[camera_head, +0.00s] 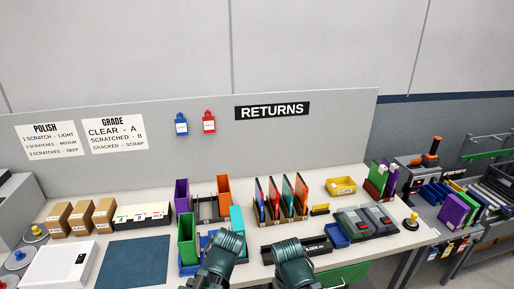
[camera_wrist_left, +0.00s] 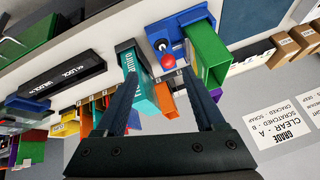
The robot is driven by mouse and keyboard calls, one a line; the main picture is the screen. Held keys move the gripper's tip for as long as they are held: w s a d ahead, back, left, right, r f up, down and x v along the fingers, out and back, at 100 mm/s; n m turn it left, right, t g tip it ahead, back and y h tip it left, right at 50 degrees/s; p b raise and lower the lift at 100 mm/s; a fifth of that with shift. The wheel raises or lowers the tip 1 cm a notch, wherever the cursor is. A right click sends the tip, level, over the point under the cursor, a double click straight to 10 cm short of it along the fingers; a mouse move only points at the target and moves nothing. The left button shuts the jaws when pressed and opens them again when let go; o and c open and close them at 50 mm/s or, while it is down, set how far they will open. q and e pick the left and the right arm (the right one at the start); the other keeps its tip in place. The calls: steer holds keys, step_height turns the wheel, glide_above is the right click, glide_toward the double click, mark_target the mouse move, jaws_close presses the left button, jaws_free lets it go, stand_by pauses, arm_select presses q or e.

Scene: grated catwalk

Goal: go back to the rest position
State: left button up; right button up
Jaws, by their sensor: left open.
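In the left wrist view my left gripper (camera_wrist_left: 160,75) shows its two dark fingers spread apart, with nothing held between them. Beyond the fingers are a teal case (camera_wrist_left: 139,85), a blue device with a red knob (camera_wrist_left: 181,32) and a green case (camera_wrist_left: 209,52). None of them is clearly touched; the exact gap cannot be told. In the head view dark teal links of both my arms rise at the bottom centre, in front of the bench. The left gripper's fingers cannot be made out there, and my right gripper is not in view.
The bench (camera_head: 152,226) carries cardboard boxes (camera_head: 81,217), a blue mat (camera_head: 133,262), purple (camera_head: 182,194) and orange (camera_head: 223,190) cases, a rack of several upright cases (camera_head: 281,199), a yellow bin (camera_head: 341,186) and a black lock box (camera_head: 318,247). A grey panel stands behind.

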arm_select(q)
steer(key=s+d+f+m+g+b, duration=0.2)
steer(key=s+d+f+g, duration=0.1)
steer(key=s+d+f, duration=0.2)
steer(key=s+d+f+m+g+h+b, duration=0.1)
steer(key=s+d+f+m+g+b, duration=0.1)
steer(key=s, duration=0.6)
step_height(320, 180, down, 3)
steer(key=d+g+b, duration=0.1)
steer(key=d, duration=0.1)
steer(key=shift+s+d+h, duration=0.25)
steer(key=shift+d+h, duration=0.05)
steer(key=shift+d, duration=0.1)
